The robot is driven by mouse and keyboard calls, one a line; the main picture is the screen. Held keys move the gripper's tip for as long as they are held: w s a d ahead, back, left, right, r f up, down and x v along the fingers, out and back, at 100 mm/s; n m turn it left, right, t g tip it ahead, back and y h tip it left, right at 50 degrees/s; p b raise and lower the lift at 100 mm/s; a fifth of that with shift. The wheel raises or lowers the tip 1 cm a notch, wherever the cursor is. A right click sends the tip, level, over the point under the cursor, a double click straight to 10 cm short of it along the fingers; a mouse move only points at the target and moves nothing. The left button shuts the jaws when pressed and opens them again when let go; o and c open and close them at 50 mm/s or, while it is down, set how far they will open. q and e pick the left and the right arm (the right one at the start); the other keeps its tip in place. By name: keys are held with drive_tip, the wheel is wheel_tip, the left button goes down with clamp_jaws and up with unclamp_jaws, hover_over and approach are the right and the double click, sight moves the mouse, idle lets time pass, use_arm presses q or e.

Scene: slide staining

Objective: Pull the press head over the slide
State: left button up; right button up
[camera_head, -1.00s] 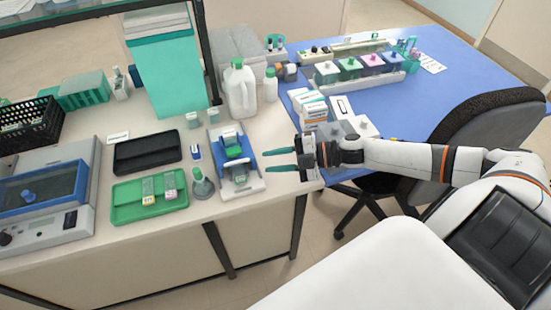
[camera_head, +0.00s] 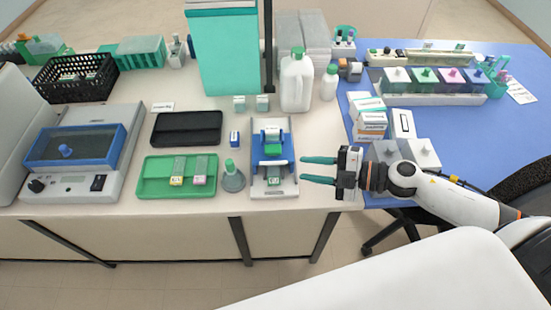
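The slide press, a grey-white base with blue side rails (camera_head: 287,155), stands near the front edge of the bench. Its press head, a green and white block (camera_head: 273,142), sits at the middle to rear of the base. A small pale green-marked piece, perhaps the slide (camera_head: 274,181), lies at the front of the base. My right gripper (camera_head: 318,170) is just right of the press, its two green fingers spread apart, pointing left and empty. It does not touch the press head. My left gripper is not in view.
A green tray (camera_head: 150,188) with two slide holders and a grey bottle with green cap (camera_head: 233,180) stand left of the press. A white jug (camera_head: 297,82) stands behind. Boxes (camera_head: 369,128) stand behind my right wrist. A blue-lidded device (camera_head: 55,158) is at far left.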

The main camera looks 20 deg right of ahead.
sight(275, 163)
drive_tip(key=p+x, duration=0.1)
drive_tip(key=x, duration=0.2)
drive_tip(key=shift+w+r, duration=0.15)
drive_tip(key=shift+w, duration=0.1)
drive_tip(key=p+x, duration=0.1)
drive_tip(key=x, duration=0.5)
drive_tip(key=shift+d+p, duration=0.1)
drive_tip(key=shift+p, duration=0.3)
drive_tip(key=shift+w+f, duration=0.15)
drive_tip(key=shift+f, duration=0.15)
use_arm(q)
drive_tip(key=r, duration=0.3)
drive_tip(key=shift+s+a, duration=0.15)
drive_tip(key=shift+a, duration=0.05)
use_arm(e)
clamp_jaws()
